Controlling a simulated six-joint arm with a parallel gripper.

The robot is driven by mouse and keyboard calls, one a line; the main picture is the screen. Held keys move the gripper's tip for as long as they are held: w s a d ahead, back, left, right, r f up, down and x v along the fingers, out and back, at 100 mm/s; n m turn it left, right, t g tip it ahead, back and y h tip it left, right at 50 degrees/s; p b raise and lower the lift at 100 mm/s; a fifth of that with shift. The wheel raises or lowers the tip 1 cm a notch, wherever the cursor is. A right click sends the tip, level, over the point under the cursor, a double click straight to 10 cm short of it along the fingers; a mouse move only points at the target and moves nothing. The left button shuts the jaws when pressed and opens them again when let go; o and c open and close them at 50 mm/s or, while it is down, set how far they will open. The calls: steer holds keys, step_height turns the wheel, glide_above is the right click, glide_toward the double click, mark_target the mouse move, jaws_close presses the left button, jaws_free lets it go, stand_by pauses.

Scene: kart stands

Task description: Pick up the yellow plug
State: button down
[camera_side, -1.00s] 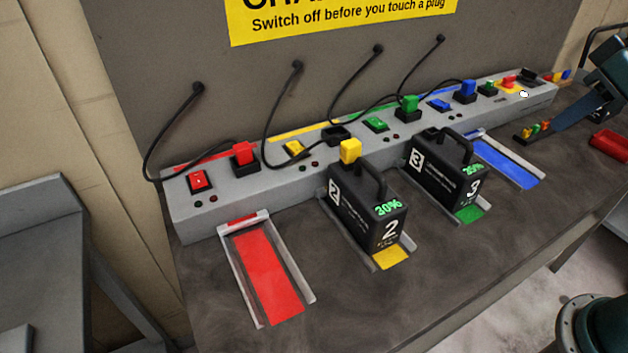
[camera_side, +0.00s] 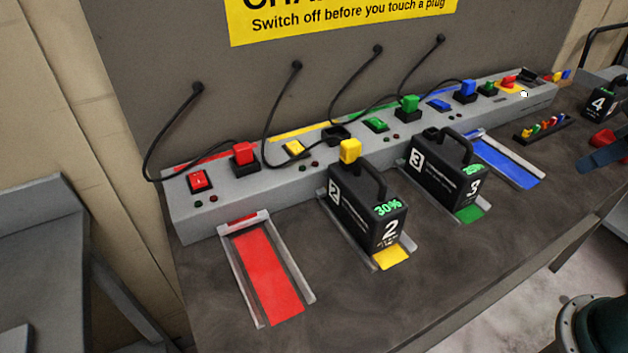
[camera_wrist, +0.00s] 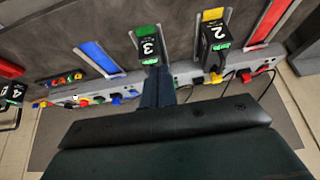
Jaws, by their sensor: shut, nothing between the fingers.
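The yellow plug (camera_side: 350,151) stands upright at the rear end of battery 2 (camera_side: 365,212), beside its handle, and a black cable runs towards it. The plug also shows small in the wrist view (camera_wrist: 214,78), behind battery 2. My gripper (camera_side: 582,166) is at the right edge of the side view, well away from the plug, with only the blue finger part in the picture. In the wrist view my gripper (camera_wrist: 158,72) has its fingers together, with nothing seen between them, pointing towards battery 3 (camera_side: 445,177).
A grey charging strip (camera_side: 215,219) runs along the back with coloured switches and plugs. The red bay (camera_side: 268,275) and blue bay (camera_side: 508,163) are empty. Battery 4 (camera_side: 602,103), a red tray and a peg rack (camera_side: 543,129) are at the right. The front bench is clear.

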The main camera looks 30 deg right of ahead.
steer(key=c, duration=1)
jaws_free()
steer(key=shift+o, duration=0.2)
steer(key=shift+w, duration=0.1)
steer(key=w+a+r, duration=0.2)
steer(key=w+a, duration=0.1)
steer(key=w, duration=0.4)
steer(key=w+a+r, duration=0.2)
steer(key=w+a, duration=0.1)
steer(key=w, duration=0.5)
steer(key=w+a+f, duration=0.3)
steer(key=w+a, duration=0.7)
steer(key=a, duration=0.1)
steer(key=shift+w+f+g, duration=0.35)
steer(key=shift+f+g, duration=0.05)
steer(key=shift+d+f, duration=0.1)
